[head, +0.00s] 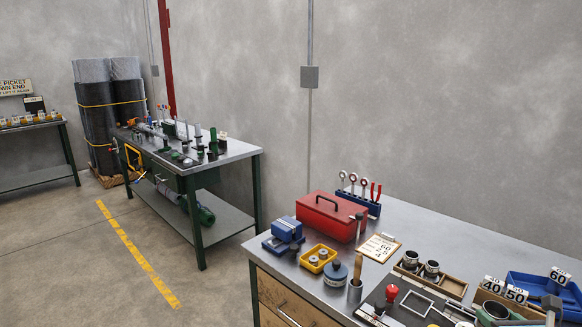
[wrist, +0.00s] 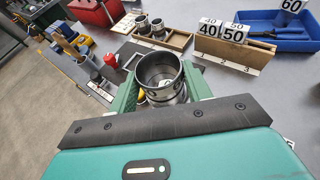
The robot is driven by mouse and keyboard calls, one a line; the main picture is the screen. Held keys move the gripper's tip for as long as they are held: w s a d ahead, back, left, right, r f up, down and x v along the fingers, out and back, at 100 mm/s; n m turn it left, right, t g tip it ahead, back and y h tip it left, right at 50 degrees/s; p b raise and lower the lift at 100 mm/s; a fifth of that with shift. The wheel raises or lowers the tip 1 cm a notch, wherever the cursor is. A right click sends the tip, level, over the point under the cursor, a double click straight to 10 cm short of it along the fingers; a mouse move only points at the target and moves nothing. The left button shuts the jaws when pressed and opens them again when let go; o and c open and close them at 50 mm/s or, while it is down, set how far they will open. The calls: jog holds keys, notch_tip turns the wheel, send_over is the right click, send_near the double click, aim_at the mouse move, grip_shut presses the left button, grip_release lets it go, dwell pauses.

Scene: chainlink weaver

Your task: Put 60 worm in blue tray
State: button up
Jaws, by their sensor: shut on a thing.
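My gripper (head: 495,311) is shut on a hollow steel cylinder (wrist: 160,72), open at the top, with green jaws on both sides of it. A small white label shows on it, but its number is not readable, so I cannot tell if it is the 60 worm. The blue tray (wrist: 298,46) is at the upper right of the wrist view, with a "60" card at its back and a blue object inside. The blue tray (head: 520,283) is also at the right edge of the head view. The held cylinder is in front of the tray, apart from it.
A wooden box (wrist: 233,52) with "40" and "50" cards stands beside the blue tray. Two similar steel cylinders (head: 432,268) stand in a wooden tray. A red-knobbed tool (head: 392,292), clipboard (head: 378,248) and red toolbox (head: 328,215) are farther left on the bench.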

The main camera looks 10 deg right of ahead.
jog(key=w+a+f+n+y, duration=0.2)
jog(key=w+a, duration=0.5)
jog(key=a, duration=0.2)
jog(key=w+a+f+n+y, duration=0.1)
jog(key=w+a+f+y, duration=0.1)
jog(key=w+a, duration=0.6)
jog(key=w+a+f+n+y, duration=0.1)
jog(key=a, duration=0.8)
jog(key=w+a+f+n+y, duration=0.1)
jog(key=a+f, duration=0.1)
jog(key=a, duration=0.6)
jog(key=shift+w+a+n+y, duration=0.35)
jog(key=shift+w+n+y, duration=0.05)
jog(key=shift+f, duration=0.1)
